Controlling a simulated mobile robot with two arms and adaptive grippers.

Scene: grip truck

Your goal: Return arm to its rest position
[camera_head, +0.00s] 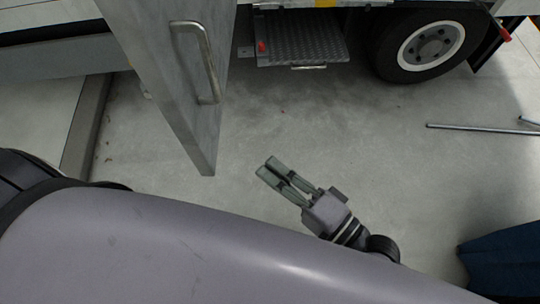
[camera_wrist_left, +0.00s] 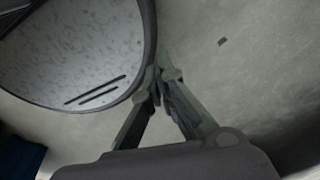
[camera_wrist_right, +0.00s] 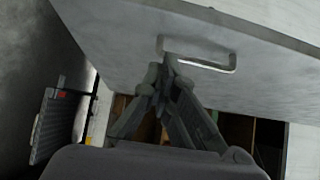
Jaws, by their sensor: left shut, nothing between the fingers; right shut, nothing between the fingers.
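My right gripper (camera_head: 268,170) hangs over the bare floor in the head view, its two fingers close together and empty. It is apart from the grey door panel (camera_head: 165,85) with the metal handle (camera_head: 205,62). In the right wrist view the right fingertips (camera_wrist_right: 163,72) overlap the near end of the handle (camera_wrist_right: 205,65) in the picture, with the panel behind. My left gripper is not visible in the head view. In the left wrist view its fingertips (camera_wrist_left: 163,72) are together, empty, above the floor. My large arm link covers the bottom of the head view.
A truck with a wheel (camera_head: 430,45) and a metal step (camera_head: 300,40) stands at the back. Thin metal bars (camera_head: 480,128) lie at the right. A dark blue object (camera_head: 500,265) is at lower right. The middle floor (camera_head: 340,125) is clear.

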